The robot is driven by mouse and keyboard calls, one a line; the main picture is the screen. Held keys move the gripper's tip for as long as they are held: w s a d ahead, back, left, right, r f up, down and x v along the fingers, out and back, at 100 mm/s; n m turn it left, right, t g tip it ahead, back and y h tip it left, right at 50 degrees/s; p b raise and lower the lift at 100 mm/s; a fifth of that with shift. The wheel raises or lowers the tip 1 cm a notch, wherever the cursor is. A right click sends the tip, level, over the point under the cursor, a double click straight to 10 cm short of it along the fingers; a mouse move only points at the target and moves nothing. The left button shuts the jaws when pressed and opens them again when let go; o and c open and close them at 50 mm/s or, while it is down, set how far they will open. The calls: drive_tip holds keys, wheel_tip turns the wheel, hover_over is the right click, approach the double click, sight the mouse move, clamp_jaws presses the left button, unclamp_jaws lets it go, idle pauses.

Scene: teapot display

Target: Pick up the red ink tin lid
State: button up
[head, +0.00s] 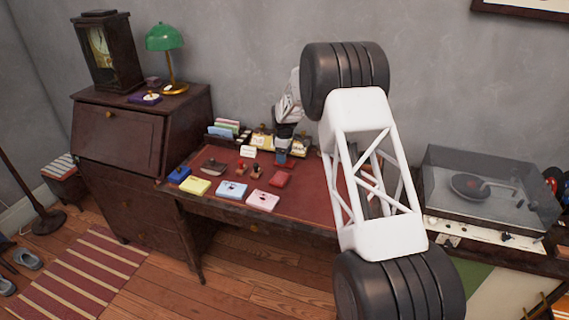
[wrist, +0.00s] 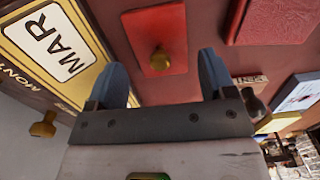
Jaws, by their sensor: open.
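The fingers are wide apart and nothing is held. Whether they reach down beside the knob cannot be told. In the head view my gripper (head: 282,157) is low over the back of the red-topped desk (head: 318,195). I cannot make out the lid for certain there; my arm hides part of that area.
A dark red, book-like thing (wrist: 276,20) lies to the right in the wrist view. A "MAR" calendar (wrist: 55,45) stands close on the left. Yellow (head: 195,187), blue (head: 231,190) and pink (head: 262,201) boxes line the desk's front. A record player (head: 480,190) stands at right.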

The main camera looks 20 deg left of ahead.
drive_tip(key=shift+f, duration=1.4)
drive_tip(key=shift+c, duration=0.2)
drive_tip(key=c, duration=0.6)
drive_tip(key=shift+c, duration=0.2)
drive_tip(key=shift+r, duration=0.1)
drive_tip(key=shift+r, duration=1.5)
drive_tip(key=shift+s+d+r, duration=0.1)
drive_tip(key=shift+s+r, duration=0.1)
drive_tip(key=s+d, duration=0.2)
drive_tip(key=s, duration=0.2)
drive_tip(key=s+d+r, duration=0.1)
drive_tip(key=s+d, duration=0.2)
drive_tip(key=s, duration=0.2)
drive_tip(key=s+d, duration=0.2)
drive_tip(key=s, duration=0.2)
drive_tip(key=shift+s+d+r, duration=0.25)
drive_tip(key=shift+s+d, duration=0.05)
